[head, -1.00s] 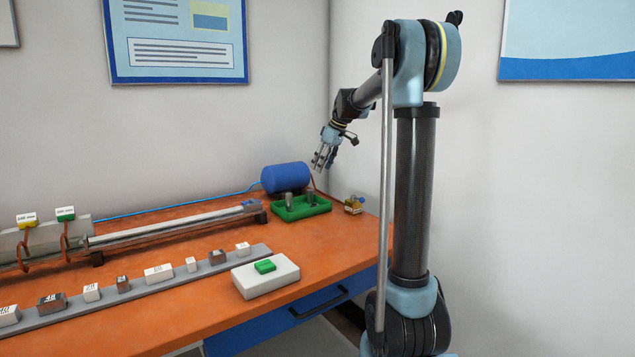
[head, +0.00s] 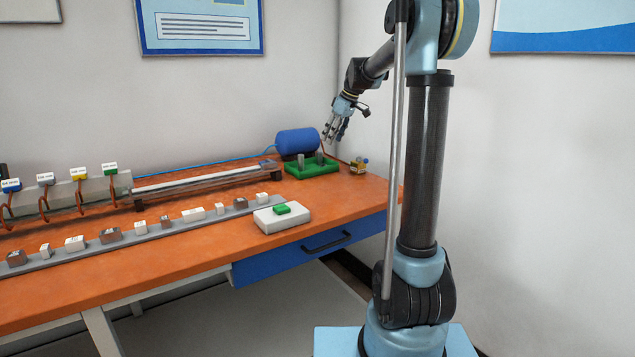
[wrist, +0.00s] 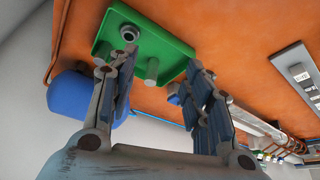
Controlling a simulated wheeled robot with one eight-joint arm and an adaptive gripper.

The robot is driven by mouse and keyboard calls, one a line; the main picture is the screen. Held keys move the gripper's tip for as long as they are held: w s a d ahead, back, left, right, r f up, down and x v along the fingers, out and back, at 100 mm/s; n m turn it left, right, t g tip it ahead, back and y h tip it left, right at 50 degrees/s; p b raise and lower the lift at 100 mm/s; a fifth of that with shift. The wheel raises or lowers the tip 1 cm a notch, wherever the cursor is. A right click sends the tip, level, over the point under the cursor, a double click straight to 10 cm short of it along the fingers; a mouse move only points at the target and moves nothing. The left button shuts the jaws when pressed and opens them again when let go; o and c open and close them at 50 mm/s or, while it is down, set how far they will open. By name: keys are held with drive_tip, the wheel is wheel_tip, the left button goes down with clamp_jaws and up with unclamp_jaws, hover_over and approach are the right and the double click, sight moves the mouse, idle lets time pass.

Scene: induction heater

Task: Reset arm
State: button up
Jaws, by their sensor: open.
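My gripper (head: 336,127) hangs at the end of my arm above the far right end of the orange table, in the head view. It is open and empty. In the wrist view its two fingers (wrist: 160,105) stand apart with nothing between them. Past the fingertips lies a green tray (wrist: 152,48) with several grey upright pegs; it also shows in the head view (head: 297,174), below the gripper. The fingers are apart from the tray and hide part of its edge.
A blue cylinder (head: 297,142) lies behind the tray, and a small brass fitting (head: 358,166) sits to its right. A long tube (head: 205,180) with coils runs left. A white box with a green button (head: 283,209) and a strip of labelled blocks (head: 155,226) are nearer.

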drive_tip(key=s+d+f+m+h, duration=0.1)
drive_tip(key=s+d+f+m, duration=0.25)
drive_tip(key=s, duration=0.95)
drive_tip(key=s+d+f+m+h, duration=0.1)
drive_tip(key=s+d+f+m, duration=0.2)
drive_tip(key=s, duration=1)
drive_tip(key=s+d+f+m+h, duration=0.1)
drive_tip(key=s+d+f+m, duration=0.1)
drive_tip(key=s+f, duration=0.6)
drive_tip(key=s+d+f+m+h, duration=0.1)
drive_tip(key=s+d+f+m, duration=0.1)
drive_tip(key=s+d+f, duration=0.3)
drive_tip(key=s+f, duration=0.4)
drive_tip(key=s, duration=0.4)
drive_tip(key=shift+f, duration=0.15)
drive_tip(key=shift+m, duration=0.25)
drive_tip(key=shift+w+f, duration=0.2)
drive_tip(key=shift+w, duration=0.3)
